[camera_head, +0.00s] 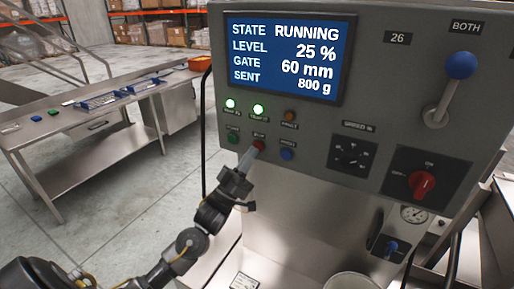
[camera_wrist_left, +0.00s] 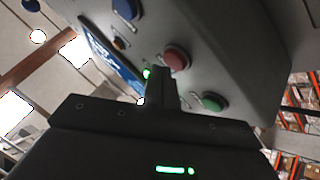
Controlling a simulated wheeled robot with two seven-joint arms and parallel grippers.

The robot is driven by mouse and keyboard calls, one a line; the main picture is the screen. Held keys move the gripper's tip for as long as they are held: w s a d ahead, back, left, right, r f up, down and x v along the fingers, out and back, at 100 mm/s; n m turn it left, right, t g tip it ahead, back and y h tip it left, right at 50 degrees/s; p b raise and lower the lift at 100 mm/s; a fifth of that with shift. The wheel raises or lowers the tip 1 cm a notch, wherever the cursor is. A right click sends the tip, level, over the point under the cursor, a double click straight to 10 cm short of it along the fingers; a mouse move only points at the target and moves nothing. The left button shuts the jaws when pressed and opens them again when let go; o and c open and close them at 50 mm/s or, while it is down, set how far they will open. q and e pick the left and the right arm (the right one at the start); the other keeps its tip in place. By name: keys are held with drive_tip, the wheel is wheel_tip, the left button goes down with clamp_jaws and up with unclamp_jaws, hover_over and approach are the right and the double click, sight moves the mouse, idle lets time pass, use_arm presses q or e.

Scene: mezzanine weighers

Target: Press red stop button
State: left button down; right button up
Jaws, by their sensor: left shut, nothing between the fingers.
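The red stop button (camera_head: 259,145) sits on the grey control panel (camera_head: 310,120), between a green button (camera_head: 233,138) on its left and a blue button (camera_head: 287,153) on its right. My left gripper (camera_head: 251,154) is shut and empty, its fingertips just below and left of the red button. In the left wrist view the red button (camera_wrist_left: 177,58) stands just beyond the closed fingers (camera_wrist_left: 162,85), slightly to their right. I cannot tell whether they touch. The screen (camera_head: 288,58) reads STATE RUNNING, LEVEL 25 %, GATE 60 mm, SENT 800 g. My right gripper is not in view.
Two green lamps (camera_head: 258,109) are lit above the buttons. A dark dial (camera_head: 352,155), a red rotary switch (camera_head: 421,184) and a blue-knobbed lever (camera_head: 460,66) are farther right on the panel. A steel table (camera_head: 75,150) stands at left, with open floor between.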

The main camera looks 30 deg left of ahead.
use_arm(q)
drive_tip(key=shift+w, duration=0.5)
idle(0.8)
drive_tip(key=shift+s, duration=0.8)
drive_tip(key=s+p, duration=0.1)
drive_tip(key=s, duration=0.4)
drive_tip(key=shift+p, duration=0.4)
idle(0.8)
